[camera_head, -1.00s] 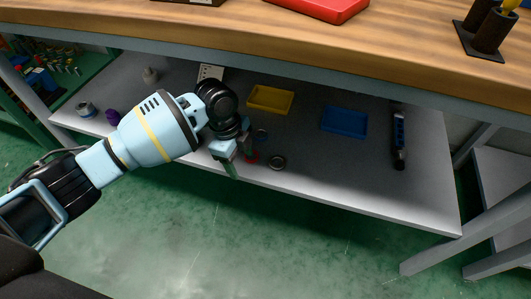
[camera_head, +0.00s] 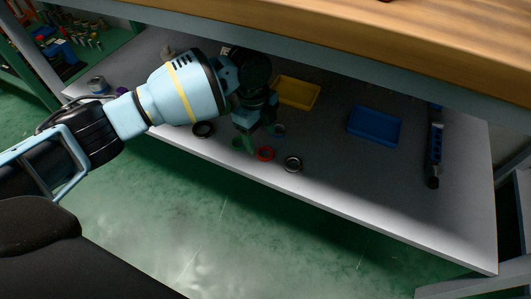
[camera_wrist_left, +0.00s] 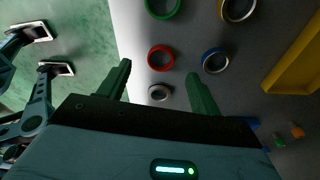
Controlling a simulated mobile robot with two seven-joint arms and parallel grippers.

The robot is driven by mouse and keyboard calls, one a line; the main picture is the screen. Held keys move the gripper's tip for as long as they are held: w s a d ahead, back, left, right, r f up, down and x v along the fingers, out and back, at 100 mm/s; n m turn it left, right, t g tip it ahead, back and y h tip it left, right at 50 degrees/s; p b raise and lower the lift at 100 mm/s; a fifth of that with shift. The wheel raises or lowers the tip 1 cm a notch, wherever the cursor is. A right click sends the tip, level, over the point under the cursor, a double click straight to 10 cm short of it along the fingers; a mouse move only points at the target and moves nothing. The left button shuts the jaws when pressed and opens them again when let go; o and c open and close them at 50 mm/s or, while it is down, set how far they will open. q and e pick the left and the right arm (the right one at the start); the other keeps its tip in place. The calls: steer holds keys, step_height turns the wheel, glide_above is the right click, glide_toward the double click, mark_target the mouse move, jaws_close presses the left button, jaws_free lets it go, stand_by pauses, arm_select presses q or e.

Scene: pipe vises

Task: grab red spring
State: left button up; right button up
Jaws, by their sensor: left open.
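The red spring (camera_head: 266,153) looks like a small red ring on the grey lower shelf, near its front edge. In the left wrist view the red spring (camera_wrist_left: 160,57) lies just beyond my fingertips, roughly in line with the gap between them. My left gripper (camera_head: 256,134) is open and empty over the shelf, just to the left of and above the red spring in the head view. In the left wrist view the two green fingers of my left gripper (camera_wrist_left: 159,73) stand wide apart. My right gripper is not in view.
A silver ring (camera_head: 293,163), a blue ring (camera_head: 278,130) and a black ring (camera_head: 203,129) lie nearby. A green ring (camera_wrist_left: 163,8) is close to the red one. A yellow tray (camera_head: 298,93) and a blue tray (camera_head: 375,126) stand farther back. The wooden bench top (camera_head: 400,35) overhangs the shelf.

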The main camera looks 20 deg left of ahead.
mark_target(265, 156)
arm_select(q)
steer(key=f+b, duration=0.1)
steer(key=f, duration=0.1)
steer(key=d+f+b, duration=0.1)
steer(key=f, duration=0.2)
steer(key=shift+b, duration=0.4)
steer(key=shift+c, duration=0.3)
steer(key=c, duration=1)
